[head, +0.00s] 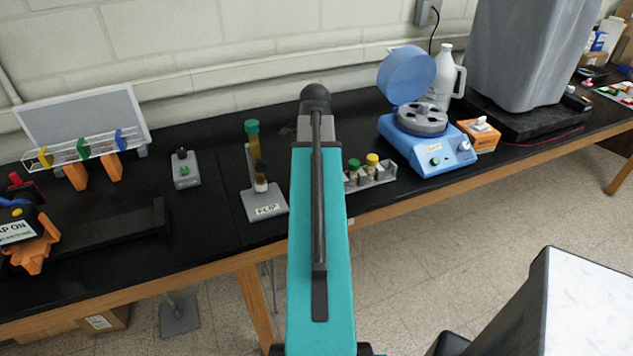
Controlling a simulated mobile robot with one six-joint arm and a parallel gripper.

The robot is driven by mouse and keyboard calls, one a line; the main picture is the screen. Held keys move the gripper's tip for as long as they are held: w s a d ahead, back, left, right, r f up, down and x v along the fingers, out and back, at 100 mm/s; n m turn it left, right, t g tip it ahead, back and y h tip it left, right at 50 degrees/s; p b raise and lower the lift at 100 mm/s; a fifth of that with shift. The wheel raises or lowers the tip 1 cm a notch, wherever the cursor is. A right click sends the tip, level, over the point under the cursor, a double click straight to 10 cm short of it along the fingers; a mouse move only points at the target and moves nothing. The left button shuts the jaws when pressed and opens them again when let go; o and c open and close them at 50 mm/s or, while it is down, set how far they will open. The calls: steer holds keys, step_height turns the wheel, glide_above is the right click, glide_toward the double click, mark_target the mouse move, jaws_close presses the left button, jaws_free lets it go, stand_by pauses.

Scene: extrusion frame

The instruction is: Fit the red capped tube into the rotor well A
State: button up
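The blue benchtop centrifuge (401,154) stands at the right of the black bench with its round blue lid (407,74) raised. Its grey rotor (422,119) is exposed and shows dark round wells; no well letter can be read. A small grey tube rack (384,177) stands left of the centrifuge, holding a green-capped tube (354,165) and a yellow-capped tube (372,160). I cannot make out a red-capped tube; my teal arm covers the rack's left side and part of the bench. My gripper is not visible, and its fingers seem hidden beyond the arm.
A stand marked FLIP (266,211) is left of my arm, near a tall green-capped tube (252,135). A wire rack (75,150) with coloured clips stands far left. An orange box (479,136) and white jug (441,84) flank the centrifuge; a grey bin (525,50) stands beyond.

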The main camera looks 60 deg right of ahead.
stand_by(0.4)
steer(key=c, duration=1.1)
steer(key=shift+r, duration=0.15)
step_height(320, 180, up, 8)
steer(key=shift+r+b, duration=0.1)
steer(key=shift+b, duration=1)
steer(key=shift+r, duration=0.8)
